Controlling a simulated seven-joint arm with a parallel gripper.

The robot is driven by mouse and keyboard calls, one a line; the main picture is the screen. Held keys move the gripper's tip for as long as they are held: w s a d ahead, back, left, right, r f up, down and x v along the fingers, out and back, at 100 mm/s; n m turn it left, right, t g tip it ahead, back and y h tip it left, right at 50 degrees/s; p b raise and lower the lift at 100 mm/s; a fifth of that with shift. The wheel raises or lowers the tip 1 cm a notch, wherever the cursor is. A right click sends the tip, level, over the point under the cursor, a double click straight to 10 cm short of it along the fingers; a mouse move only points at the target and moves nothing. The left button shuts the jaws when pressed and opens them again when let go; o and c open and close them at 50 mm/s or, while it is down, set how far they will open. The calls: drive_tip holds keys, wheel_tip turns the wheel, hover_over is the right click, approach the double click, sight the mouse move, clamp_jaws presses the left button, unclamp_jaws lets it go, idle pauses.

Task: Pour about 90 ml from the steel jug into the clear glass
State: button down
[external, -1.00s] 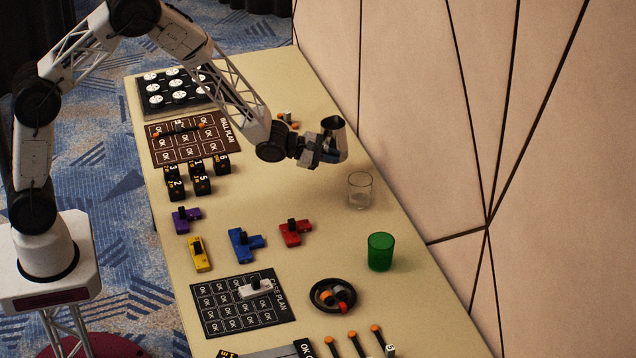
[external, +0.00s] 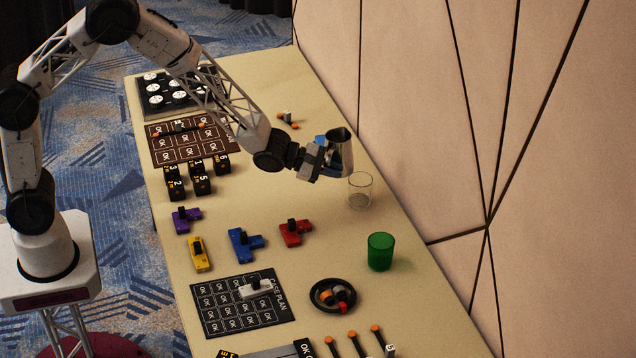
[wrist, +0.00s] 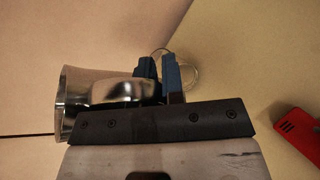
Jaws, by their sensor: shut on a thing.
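The steel jug (external: 341,150) is held in my gripper (external: 322,156), above the table and just behind the clear glass (external: 360,190). The jug looks close to upright in the external view, with only a slight lean. In the wrist view the shiny jug (wrist: 120,92) lies at left, and my gripper's fingers (wrist: 160,80) are shut on it. The clear glass stands upright on the table near the wall side. A curved clear rim, likely the glass (wrist: 188,75), shows partly behind the fingers in the wrist view. I cannot see the liquid in the jug.
A green cup (external: 380,251) stands in front of the glass. A red block (external: 295,232) and a blue block (external: 245,243) lie to the left. A dark round dish (external: 333,295) with small pieces is nearer. The panelled wall (external: 430,120) runs along the table's right edge.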

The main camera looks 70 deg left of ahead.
drive_tip(key=s+d+m+g+h, duration=0.15)
drive_tip(key=s+d, duration=0.45)
drive_tip(key=d, duration=0.7)
drive_tip(key=shift+f, duration=3.5)
drive_tip(key=shift+a+r, duration=0.1)
drive_tip(key=shift+r, duration=0.05)
drive_tip(key=shift+w+a+r+n+g+h, duration=0.2)
drive_tip(key=shift+w+n+g+h, duration=0.15)
drive_tip(key=shift+n, duration=0.2)
drive_tip(key=w+a+r+n+g+h, duration=0.1)
drive_tip(key=w+a+r+n+g, duration=0.1)
drive_tip(key=r, duration=0.3)
drive_tip(key=w+a+r+n+g+h, duration=0.2)
drive_tip(key=r+n, duration=0.2)
drive_tip(key=r, duration=0.2)
drive_tip(key=shift+w+a+r+n+h, duration=0.2)
drive_tip(key=shift+w+r+n+h, duration=0.1)
drive_tip(key=shift+w+n, duration=0.1)
drive_tip(key=shift+w+a+r+p, duration=0.2)
drive_tip(key=shift+r+p, duration=0.1)
drive_tip(key=shift+r, duration=0.05)
drive_tip(key=shift+w+a+r+n+h, duration=0.25)
drive_tip(key=shift+r+n+h, duration=0.2)
drive_tip(key=shift+n, duration=0.15)
